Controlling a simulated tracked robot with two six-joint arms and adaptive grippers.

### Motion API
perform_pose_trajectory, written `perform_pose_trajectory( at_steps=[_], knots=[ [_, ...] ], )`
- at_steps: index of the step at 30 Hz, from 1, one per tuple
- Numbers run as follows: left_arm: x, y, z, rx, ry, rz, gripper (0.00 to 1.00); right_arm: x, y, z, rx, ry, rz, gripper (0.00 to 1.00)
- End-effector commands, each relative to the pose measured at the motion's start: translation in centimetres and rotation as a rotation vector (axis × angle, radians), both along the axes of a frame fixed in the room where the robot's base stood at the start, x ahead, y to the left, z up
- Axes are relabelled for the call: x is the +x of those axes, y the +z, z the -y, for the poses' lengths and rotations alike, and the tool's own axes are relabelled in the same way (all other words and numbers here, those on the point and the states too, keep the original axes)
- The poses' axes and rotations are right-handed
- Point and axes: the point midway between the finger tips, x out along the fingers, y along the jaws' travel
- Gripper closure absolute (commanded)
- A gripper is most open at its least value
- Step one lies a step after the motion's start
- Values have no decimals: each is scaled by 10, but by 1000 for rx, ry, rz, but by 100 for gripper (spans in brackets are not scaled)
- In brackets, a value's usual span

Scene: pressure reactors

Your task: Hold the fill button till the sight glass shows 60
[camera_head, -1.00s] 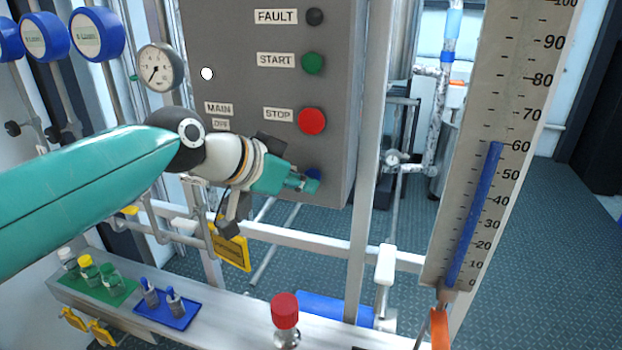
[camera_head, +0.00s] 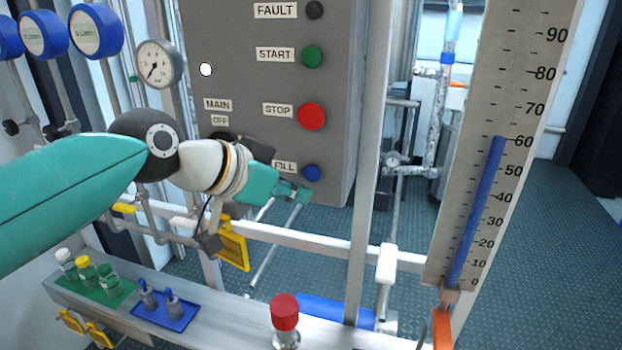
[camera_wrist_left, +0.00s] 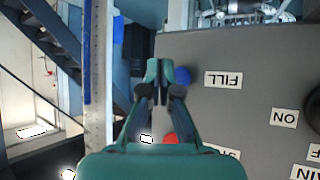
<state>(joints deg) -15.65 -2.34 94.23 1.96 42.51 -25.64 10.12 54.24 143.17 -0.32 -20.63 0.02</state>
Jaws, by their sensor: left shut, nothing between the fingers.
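The blue fill button (camera_head: 312,173) is on the grey panel, right of its FILL label, and shows uncovered. My left gripper (camera_head: 302,193) is shut and empty, just below and left of the button in the head view. In the left wrist view its fingertips (camera_wrist_left: 160,72) are beside the blue button (camera_wrist_left: 183,76), apparently clear of it. The sight glass scale (camera_head: 485,190) stands at the right, with a blue column (camera_head: 476,212) whose top is at about the 60 mark. My right gripper is not in view.
The red STOP button (camera_head: 311,116) and green START button (camera_head: 312,56) are above the fill button. A red-capped valve (camera_head: 285,312) stands on the front ledge. A metal upright (camera_head: 370,170) separates panel and scale. Bottles on a green tray (camera_head: 122,297) are at lower left.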

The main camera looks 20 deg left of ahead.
Motion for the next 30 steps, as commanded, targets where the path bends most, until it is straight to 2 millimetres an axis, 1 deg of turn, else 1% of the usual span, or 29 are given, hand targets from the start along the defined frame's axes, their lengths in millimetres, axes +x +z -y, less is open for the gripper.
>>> perform_pose_trajectory(
  at_steps=[1,3,9,19,22,23,26,29,30],
  knots=[
    [-6,-2,0,0,-1,2,100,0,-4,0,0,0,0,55],
    [-13,-1,0,-2,-1,2,100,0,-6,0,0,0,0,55],
    [-27,-1,-1,0,0,0,100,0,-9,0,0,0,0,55],
    [-29,0,-1,-1,1,0,100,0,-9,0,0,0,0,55],
    [-26,-3,-6,1,12,-8,100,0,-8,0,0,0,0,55],
    [-24,-7,-7,3,17,-18,100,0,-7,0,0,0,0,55],
    [-9,-32,-11,18,34,-80,100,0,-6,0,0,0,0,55],
    [6,-82,-13,43,43,-194,100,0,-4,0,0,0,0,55],
    [9,-108,-12,55,43,-253,100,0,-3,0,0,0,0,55]
  ],
)
